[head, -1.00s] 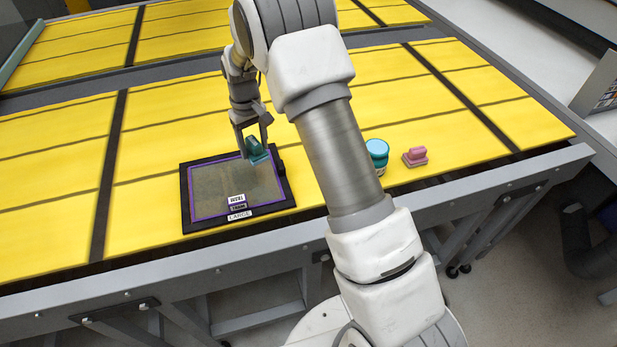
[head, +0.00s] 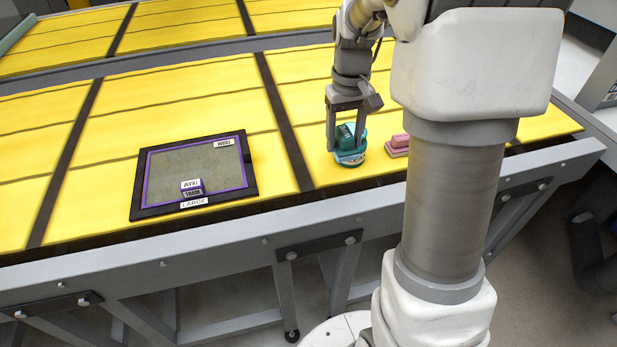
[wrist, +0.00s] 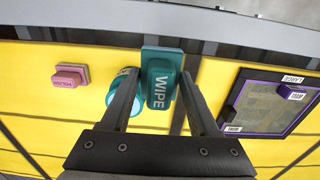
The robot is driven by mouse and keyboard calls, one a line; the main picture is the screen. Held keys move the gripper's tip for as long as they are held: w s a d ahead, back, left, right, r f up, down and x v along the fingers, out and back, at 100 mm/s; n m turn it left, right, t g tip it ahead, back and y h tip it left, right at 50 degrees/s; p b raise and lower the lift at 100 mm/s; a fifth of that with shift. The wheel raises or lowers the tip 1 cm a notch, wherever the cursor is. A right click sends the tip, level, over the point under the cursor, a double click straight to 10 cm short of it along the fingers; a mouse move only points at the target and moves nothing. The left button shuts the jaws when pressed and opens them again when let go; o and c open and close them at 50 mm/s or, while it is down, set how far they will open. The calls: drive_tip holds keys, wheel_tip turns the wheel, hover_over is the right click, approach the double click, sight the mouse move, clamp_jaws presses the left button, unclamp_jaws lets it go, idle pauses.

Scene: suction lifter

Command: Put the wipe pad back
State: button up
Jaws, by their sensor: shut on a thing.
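The wipe pad (head: 346,134) is a teal block with a handle, and its label reads WIPE in the wrist view (wrist: 162,82). My gripper (head: 344,146) is shut on the pad by its handle. In the head view the pad overlaps a round teal container with a pale band (head: 351,158). In the wrist view this container (wrist: 122,92) is just left of the pad, partly hidden by a finger. I cannot tell whether pad and container touch.
A pink pad (head: 397,145) rests on the yellow table right of the container; it also shows in the wrist view (wrist: 68,79). A dark-framed panel with labels (head: 190,168) lies to the left. Yellow surface (head: 285,165) between panel and container is clear.

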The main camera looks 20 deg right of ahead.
drive_tip(key=shift+s+d+f, duration=0.1)
drive_tip(key=shift+s+d, duration=0.05)
hover_over(299, 171)
wheel_tip(299, 171, down, 7)
drive_tip(key=shift+r+p, duration=0.15)
drive_tip(key=shift+p, duration=0.3)
drive_tip(key=shift+f, duration=2.05)
drive_tip(key=shift+f, duration=0.25)
drive_tip(key=o, duration=1.3)
drive_tip(key=shift+r, duration=0.1)
